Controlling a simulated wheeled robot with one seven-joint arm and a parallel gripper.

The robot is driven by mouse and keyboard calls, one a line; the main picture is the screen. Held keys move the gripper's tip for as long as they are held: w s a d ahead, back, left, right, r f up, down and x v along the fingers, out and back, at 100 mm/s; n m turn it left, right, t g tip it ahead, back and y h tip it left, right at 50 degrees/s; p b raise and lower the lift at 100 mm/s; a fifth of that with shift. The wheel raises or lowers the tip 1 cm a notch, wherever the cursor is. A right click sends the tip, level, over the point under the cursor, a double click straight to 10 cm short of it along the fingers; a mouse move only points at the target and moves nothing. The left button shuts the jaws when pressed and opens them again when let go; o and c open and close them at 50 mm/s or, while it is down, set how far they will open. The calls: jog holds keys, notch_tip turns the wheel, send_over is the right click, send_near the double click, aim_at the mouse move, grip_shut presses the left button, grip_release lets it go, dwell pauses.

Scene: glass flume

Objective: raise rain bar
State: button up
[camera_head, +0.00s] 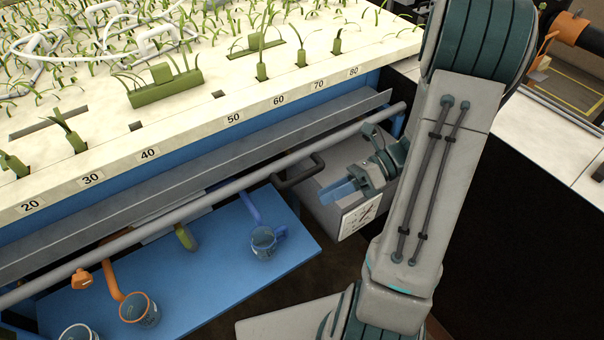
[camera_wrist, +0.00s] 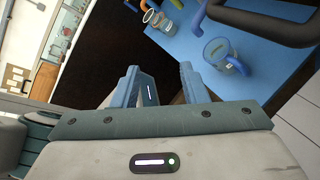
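My gripper (camera_head: 342,189) is in front of the flume, low on the right, below a long grey bar (camera_head: 150,228) that runs along the flume's front. Its two blue fingers are apart with nothing between them, as the wrist view also shows (camera_wrist: 158,72). A dark bent handle (camera_head: 303,178) hangs at the grey bar, a little left of and above the fingers. It also shows at the top right of the wrist view (camera_wrist: 268,30), apart from the fingers. I cannot tell for certain which part is the rain bar; white looped tubing (camera_head: 100,42) lies over the plants.
A grey box with a dial label (camera_head: 362,214) stands behind my gripper. The planted bed's numbered edge (camera_head: 190,135) is above.

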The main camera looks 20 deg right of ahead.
aim_at(304, 173)
jog(key=w+d+f+m+t+y, duration=0.1)
jog(key=d+f+m+t, duration=0.1)
jog(key=d+m+t, duration=0.1)
jog(key=w+d+f+m+t+y+b, duration=0.1)
jog(key=d+f+m+t, duration=0.1)
jog(key=m, duration=0.4)
jog(key=w+d+f+m+t+y, duration=0.1)
jog(key=d+f+m+t, duration=0.1)
jog(key=d+m+t, duration=0.1)
jog(key=shift+w+d+f+m+t, duration=0.25)
jog(key=shift+d+m+t, duration=0.15)
jog(key=shift+m+t, duration=0.35)
jog(key=x, duration=1.3)
jog(key=shift+w+a+r, duration=0.2)
jog(key=shift+a+r, duration=0.05)
grip_shut()
